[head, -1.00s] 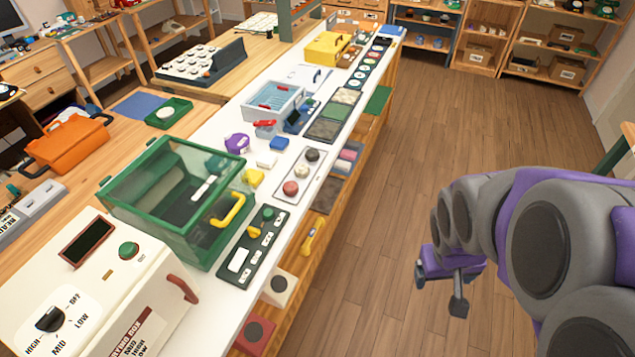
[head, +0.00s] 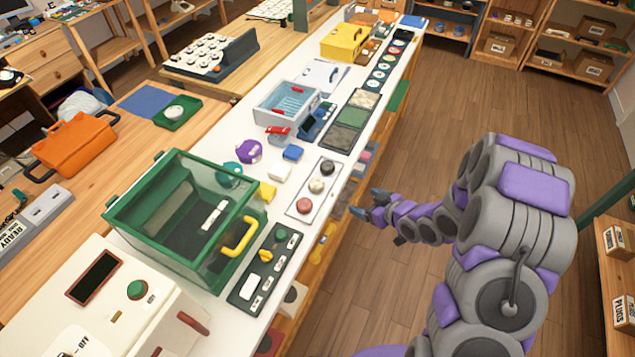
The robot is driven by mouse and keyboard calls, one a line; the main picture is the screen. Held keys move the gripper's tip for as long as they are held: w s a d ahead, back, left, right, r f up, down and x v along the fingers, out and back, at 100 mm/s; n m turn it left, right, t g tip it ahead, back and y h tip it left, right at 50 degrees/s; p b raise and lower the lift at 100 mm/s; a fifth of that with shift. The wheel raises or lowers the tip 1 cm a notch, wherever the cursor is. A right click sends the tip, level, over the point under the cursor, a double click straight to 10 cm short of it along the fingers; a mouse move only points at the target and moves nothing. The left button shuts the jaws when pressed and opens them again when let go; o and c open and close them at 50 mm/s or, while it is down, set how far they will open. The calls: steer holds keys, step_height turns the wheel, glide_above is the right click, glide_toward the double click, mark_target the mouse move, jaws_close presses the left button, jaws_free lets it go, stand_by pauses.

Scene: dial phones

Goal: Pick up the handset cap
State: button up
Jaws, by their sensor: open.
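I cannot tell for certain which thing is the handset cap. A white tray (head: 301,206) on the white bench holds a red round cap (head: 303,206), a white one (head: 316,186) and a dark one (head: 328,168). A purple round piece (head: 248,151) and a teal round piece (head: 230,172) lie left of the tray. My gripper (head: 368,203) is open and empty, to the right of the bench's front edge and apart from the tray. Its fingers point left toward the bench.
A green-framed clear box (head: 190,215) with a yellow handle stands left of the tray. A dark switch panel (head: 262,268) lies in front of it. The wooden floor (head: 420,110) right of the bench is clear.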

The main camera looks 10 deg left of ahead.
steer(key=s+a+y, duration=0.1)
steer(key=a+y, duration=0.1)
steer(key=a, duration=0.1)
steer(key=b, duration=0.2)
glide_toward(318, 185)
steer(key=x, duration=0.4)
steer(key=shift+s+f, duration=0.15)
steer(key=shift+f, duration=0.4)
steer(key=shift+w+r+b+x, duration=0.15)
steer(key=shift+b+x, duration=0.15)
steer(key=shift+x, duration=0.65)
steer(key=shift+r+b+x, duration=0.15)
steer(key=shift+b+x, duration=0.1)
steer(key=shift+x, duration=0.65)
steer(key=shift+w+r+b+x, duration=0.15)
steer(key=shift+b+x, duration=0.15)
steer(key=shift+x, duration=0.65)
steer(key=shift+s, duration=0.1)
